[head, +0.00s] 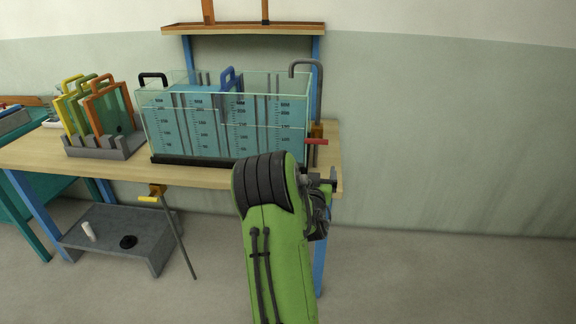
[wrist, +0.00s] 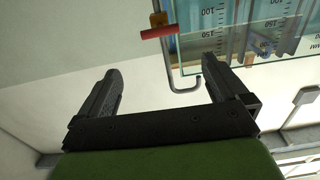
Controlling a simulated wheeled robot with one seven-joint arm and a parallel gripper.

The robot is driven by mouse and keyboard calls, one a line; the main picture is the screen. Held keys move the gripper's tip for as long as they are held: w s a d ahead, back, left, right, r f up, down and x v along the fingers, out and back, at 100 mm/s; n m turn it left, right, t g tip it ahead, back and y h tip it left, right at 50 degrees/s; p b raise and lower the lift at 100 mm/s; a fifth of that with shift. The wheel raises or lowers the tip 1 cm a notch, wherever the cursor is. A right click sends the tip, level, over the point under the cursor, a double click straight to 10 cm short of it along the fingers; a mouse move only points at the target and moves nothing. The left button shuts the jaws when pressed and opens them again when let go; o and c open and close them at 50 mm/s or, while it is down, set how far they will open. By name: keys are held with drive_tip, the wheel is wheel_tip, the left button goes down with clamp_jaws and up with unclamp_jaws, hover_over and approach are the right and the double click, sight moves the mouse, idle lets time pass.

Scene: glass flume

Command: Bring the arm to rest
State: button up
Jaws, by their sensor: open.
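My green arm rises in front of the bench's right end in the head view, its dark elbow or wrist joint bent at the top. My gripper (wrist: 160,64) shows in the wrist view with its two dark fingers wide apart and nothing between them. In the head view it is mostly hidden by the arm. The glass flume (head: 222,125) with blue water stands on the bench, behind and left of the arm. In the wrist view, which looks upside down, the grey hooked pipe (wrist: 183,88) and red tap handle (wrist: 160,32) lie beyond the fingers, apparently untouched.
A rack (head: 103,147) of coloured framed panels stands on the wooden bench (head: 38,147) at left. A blue-handled gate (head: 228,77) and a black handle (head: 153,78) top the flume. A grey low platform (head: 110,238) is on the floor. Floor at right is clear.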

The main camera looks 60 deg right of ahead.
drive_tip(key=w+a+r+n+y, duration=0.1)
drive_tip(key=w+a+r+y, duration=0.15)
drive_tip(key=a, duration=0.65)
drive_tip(key=w+a+r+n+t+y, duration=0.15)
drive_tip(key=a+y, duration=0.25)
drive_tip(key=a, duration=0.4)
drive_tip(key=w+a+r+n+g+y, duration=0.1)
drive_tip(key=w+a+r+n+y, duration=0.15)
drive_tip(key=a, duration=0.65)
drive_tip(key=s+a+f+n+g+y, duration=0.15)
drive_tip(key=s+a+n+y, duration=0.25)
drive_tip(key=s+a, duration=0.6)
drive_tip(key=s+a+f+n+g+y, duration=0.1)
drive_tip(key=s+a+n+g+y, duration=0.2)
drive_tip(key=s+a, duration=0.7)
wheel_tip(320, 180, up, 15)
drive_tip(key=w+a+t+p, duration=0.1)
drive_tip(key=w+p, duration=0.1)
drive_tip(key=p, duration=1.2)
drive_tip(key=shift+w+a+n, duration=0.3)
drive_tip(key=shift+a, duration=0.05)
